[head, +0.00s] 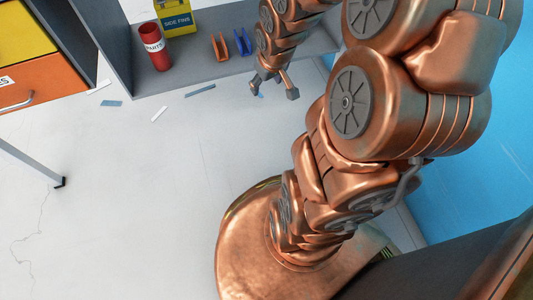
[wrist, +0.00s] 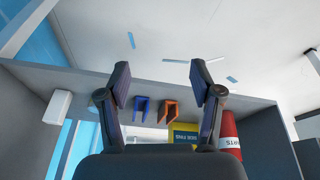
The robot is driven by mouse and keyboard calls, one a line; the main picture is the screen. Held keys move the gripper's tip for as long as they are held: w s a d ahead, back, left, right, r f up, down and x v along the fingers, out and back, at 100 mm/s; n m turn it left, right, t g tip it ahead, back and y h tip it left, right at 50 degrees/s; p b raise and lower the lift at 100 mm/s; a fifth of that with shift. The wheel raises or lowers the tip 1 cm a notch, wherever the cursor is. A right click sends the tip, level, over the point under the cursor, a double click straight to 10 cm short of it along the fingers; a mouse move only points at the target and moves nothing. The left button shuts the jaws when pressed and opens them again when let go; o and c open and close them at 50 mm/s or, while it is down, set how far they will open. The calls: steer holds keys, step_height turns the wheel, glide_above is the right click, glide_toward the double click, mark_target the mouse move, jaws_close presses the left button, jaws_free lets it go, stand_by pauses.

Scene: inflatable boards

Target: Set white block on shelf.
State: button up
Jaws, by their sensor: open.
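A white block (wrist: 57,107) shows at the left of the wrist view, at the end of the grey shelf (wrist: 80,78). I cannot tell exactly what it rests on, and I do not make it out in the head view. The shelf also shows in the head view (head: 200,82). My gripper (head: 272,91) is open and empty, in front of the shelf's edge. In the wrist view its two fingers (wrist: 160,82) are spread wide with nothing between them, and the white block lies outside them to the left.
On the shelf stand a red PARTS cup (head: 154,47), a yellow SIDE FINS box (head: 178,18), an orange holder (head: 220,46) and a blue holder (head: 242,42). Blue and white strips (head: 200,90) lie on the floor. An orange drawer (head: 45,82) is at left.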

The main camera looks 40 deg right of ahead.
steer(key=s+a+r+g, duration=0.3)
steer(key=s+a, duration=0.5)
steer(key=s, duration=0.2)
steer(key=s+a+r+n+g+y, duration=0.1)
steer(key=s+a+r+g, duration=0.3)
steer(key=s+a, duration=0.4)
steer(key=s, duration=0.3)
step_height(320, 180, up, 42)
steer(key=t+p, duration=0.1)
steer(key=p, duration=3.8)
steer(key=shift+d+f+t+p, duration=0.15)
steer(key=shift+f+t+p, duration=0.1)
steer(key=shift+t+p, duration=0.05)
